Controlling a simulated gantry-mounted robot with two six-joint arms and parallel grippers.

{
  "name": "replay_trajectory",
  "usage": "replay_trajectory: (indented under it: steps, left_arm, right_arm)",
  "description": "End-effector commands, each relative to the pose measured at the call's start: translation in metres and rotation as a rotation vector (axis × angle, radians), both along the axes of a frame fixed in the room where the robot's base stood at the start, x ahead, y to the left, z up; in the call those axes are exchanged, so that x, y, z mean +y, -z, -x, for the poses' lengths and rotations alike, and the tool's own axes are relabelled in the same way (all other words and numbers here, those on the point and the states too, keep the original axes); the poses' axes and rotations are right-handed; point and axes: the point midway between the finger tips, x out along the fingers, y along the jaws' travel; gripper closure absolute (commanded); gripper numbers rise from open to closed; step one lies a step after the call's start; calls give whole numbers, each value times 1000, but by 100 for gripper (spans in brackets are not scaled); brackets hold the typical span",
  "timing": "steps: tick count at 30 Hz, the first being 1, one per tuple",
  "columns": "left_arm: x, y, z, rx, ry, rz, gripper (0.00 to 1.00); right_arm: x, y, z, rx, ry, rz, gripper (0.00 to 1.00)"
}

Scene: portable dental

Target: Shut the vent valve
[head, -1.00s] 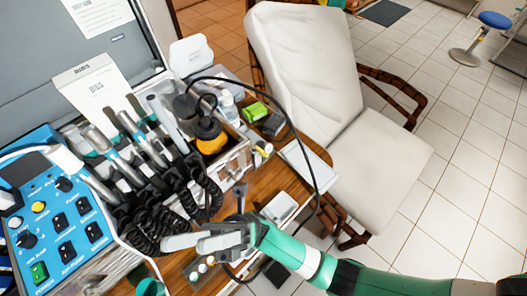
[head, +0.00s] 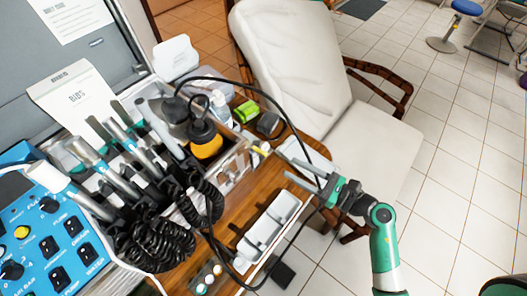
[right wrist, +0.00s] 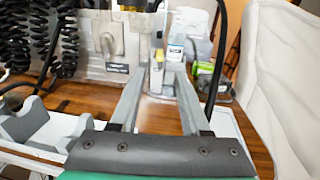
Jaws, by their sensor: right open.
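A small fitting with a yellow part (head: 259,150), which looks like the vent valve, sticks out from the right end of the metal case (head: 232,172). In the right wrist view the yellow-topped fitting (right wrist: 158,58) stands just beyond the fingertips, near the middle. My right gripper (head: 308,178) is open and empty, to the lower right of the fitting, with its fingers pointing toward it. In the right wrist view its two fingers (right wrist: 157,90) are spread, with nothing between the tips. I cannot tell the valve's setting. My left gripper is not in view.
A black hose (head: 283,110) loops over the case and passes close to my right gripper. Coiled cords (head: 150,240) hang at the left. A grey holder (head: 268,232) lies on the wooden shelf. A white chair (head: 300,70) stands behind; tiled floor (head: 450,190) is free at right.

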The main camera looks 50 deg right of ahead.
Motion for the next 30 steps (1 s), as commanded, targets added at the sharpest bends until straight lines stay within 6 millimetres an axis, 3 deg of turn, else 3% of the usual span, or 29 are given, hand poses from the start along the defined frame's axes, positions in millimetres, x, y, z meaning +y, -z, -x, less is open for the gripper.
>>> replay_trajectory:
  steps: [9,15,26,30]
  left_arm:
    - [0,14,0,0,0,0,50]
    - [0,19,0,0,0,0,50]
    - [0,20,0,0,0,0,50]
    - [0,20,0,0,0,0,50]
  right_arm:
    - [14,1,-67,-5,-8,4,54]
    - [18,1,-98,-3,-5,2,54]
    - [19,-1,-105,-2,-2,1,54]
    - [19,0,-105,-2,-2,2,79]
